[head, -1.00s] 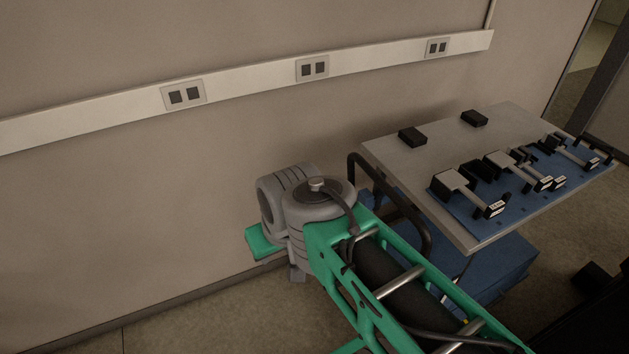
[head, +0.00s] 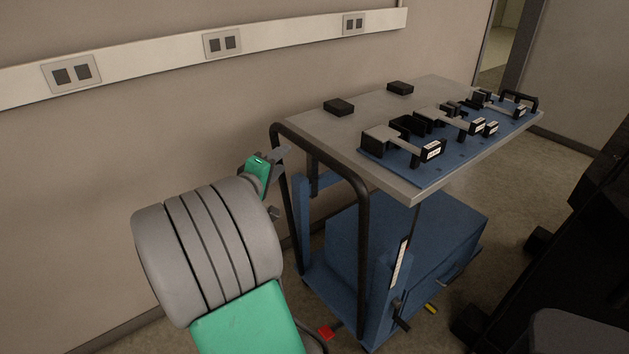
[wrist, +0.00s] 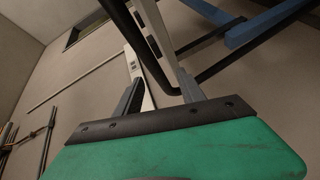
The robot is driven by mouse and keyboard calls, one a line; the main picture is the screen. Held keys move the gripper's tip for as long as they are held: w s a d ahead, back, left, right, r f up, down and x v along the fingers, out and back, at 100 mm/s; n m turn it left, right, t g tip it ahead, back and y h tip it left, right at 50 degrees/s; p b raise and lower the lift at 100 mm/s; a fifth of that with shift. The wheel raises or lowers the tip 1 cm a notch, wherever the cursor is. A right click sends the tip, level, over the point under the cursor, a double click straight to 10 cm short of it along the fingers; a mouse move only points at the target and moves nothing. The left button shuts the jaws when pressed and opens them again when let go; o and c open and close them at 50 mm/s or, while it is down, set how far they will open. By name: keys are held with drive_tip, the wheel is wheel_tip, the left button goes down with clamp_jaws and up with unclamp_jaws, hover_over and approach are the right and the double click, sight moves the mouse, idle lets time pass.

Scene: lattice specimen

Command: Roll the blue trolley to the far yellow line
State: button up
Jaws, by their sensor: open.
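The blue trolley (head: 400,245) stands right of centre in the head view, with a grey top, a blue lower box and a black tubular handle (head: 365,235) on its near-left end. My gripper (head: 284,153) is at the left upright of this handle. In the wrist view my gripper (wrist: 158,88) is open, and the black handle bar (wrist: 148,60) runs between or just past its fingers; I cannot tell whether they touch. No yellow line on the floor is clearly visible.
Black clamp-like fixtures on a blue plate (head: 450,165) and two black blocks lie on the trolley top. A wall with a socket rail (head: 150,60) is on the left. Dark equipment (head: 560,270) stands close on the right. A doorway (head: 497,50) is at the back.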

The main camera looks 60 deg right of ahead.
sight(309, 153)
drive_tip(key=s+d+n+h, duration=0.1)
drive_tip(key=s+d+g+h+b, duration=0.1)
drive_tip(key=s+d, duration=0.1)
drive_tip(key=s+d+n+h, duration=0.1)
drive_tip(key=shift+s+d+f+n+g+h+b, duration=0.2)
drive_tip(key=shift+d+f+n+g+h+b, duration=0.1)
drive_tip(key=shift+f+b, duration=0.1)
drive_tip(key=p+x, duration=0.1)
drive_tip(key=x, duration=0.6)
drive_tip(key=shift+r, duration=0.15)
drive_tip(key=shift+d, duration=0.1)
drive_tip(key=shift+c, duration=0.4)
clamp_jaws()
